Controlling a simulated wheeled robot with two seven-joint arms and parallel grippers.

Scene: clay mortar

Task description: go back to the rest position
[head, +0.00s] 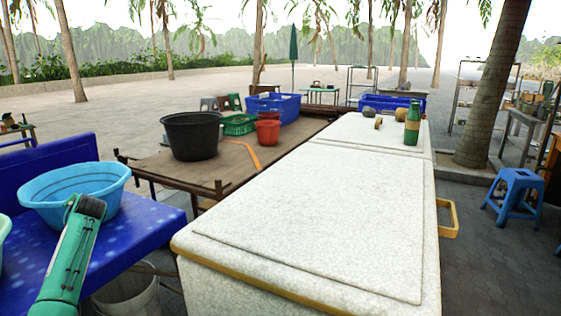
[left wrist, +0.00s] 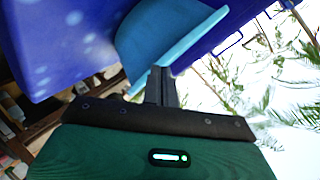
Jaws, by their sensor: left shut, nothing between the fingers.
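In the head view my green left arm comes in at the lower left, over the blue table (head: 140,225) and in front of the light blue basin (head: 75,185). Its dark end overlaps the basin's right side; the gripper's fingers cannot be made out there. In the left wrist view my left gripper (left wrist: 162,72) is shut, its dark fingers together with nothing between them. The light blue basin (left wrist: 160,30) shows behind the fingers; I cannot tell whether they touch it. My right gripper is in neither view.
A white chest (head: 320,215) with a green bottle (head: 412,125) on its far part fills the middle. A wooden table (head: 190,175) holds a black tub (head: 190,135) and a red bucket (head: 268,130). A blue stool (head: 515,195) stands on open paving at right.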

